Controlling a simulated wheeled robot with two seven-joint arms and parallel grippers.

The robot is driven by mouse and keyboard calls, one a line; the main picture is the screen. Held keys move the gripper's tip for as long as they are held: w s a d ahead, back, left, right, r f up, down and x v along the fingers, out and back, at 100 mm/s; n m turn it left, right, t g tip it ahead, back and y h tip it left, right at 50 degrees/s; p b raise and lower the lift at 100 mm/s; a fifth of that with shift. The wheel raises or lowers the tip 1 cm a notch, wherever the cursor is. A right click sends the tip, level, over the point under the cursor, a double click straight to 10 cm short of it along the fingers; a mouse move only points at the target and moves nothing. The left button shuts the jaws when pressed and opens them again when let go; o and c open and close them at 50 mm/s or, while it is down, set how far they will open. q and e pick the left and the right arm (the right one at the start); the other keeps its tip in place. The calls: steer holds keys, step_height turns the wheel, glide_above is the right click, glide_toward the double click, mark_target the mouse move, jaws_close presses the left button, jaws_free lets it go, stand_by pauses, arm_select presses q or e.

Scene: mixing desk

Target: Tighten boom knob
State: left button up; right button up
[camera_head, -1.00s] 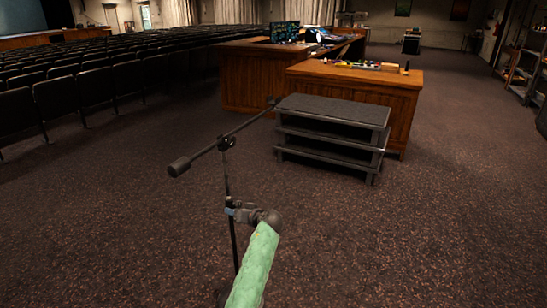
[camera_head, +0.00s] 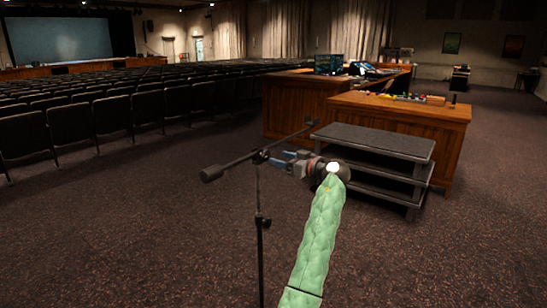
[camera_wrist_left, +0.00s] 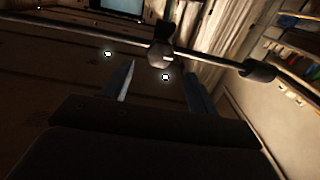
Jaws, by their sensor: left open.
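A dark microphone stand (camera_head: 260,235) with a thin upright pole stands on the carpet. The boom knob (camera_head: 261,157) is at the joint of pole and boom; in the left wrist view a rounded knob (camera_wrist_left: 160,55) shows at that joint. My left gripper (camera_head: 279,163) is open just right of the joint, fingers pointing at it. In the left wrist view the fingers (camera_wrist_left: 158,70) are apart, with the knob just beyond their tips. I cannot tell whether they touch it. My right gripper is not in view.
A dark tiered shelf unit (camera_head: 375,142) stands right behind my left arm. Wooden desks (camera_head: 440,135) with mixing gear and screens (camera_head: 330,64) are behind it. Rows of seats (camera_head: 90,120) fill the left. The carpet at the front and right is clear.

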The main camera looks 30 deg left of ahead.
mark_target(268, 155)
arm_select(q)
steer(key=a, duration=0.4)
steer(key=shift+w+a+p, duration=0.25)
steer(key=shift+a+p, duration=0.05)
steer(key=shift+a, duration=0.15)
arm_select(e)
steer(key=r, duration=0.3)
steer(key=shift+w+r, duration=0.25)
arm_select(q)
steer(key=c, duration=1)
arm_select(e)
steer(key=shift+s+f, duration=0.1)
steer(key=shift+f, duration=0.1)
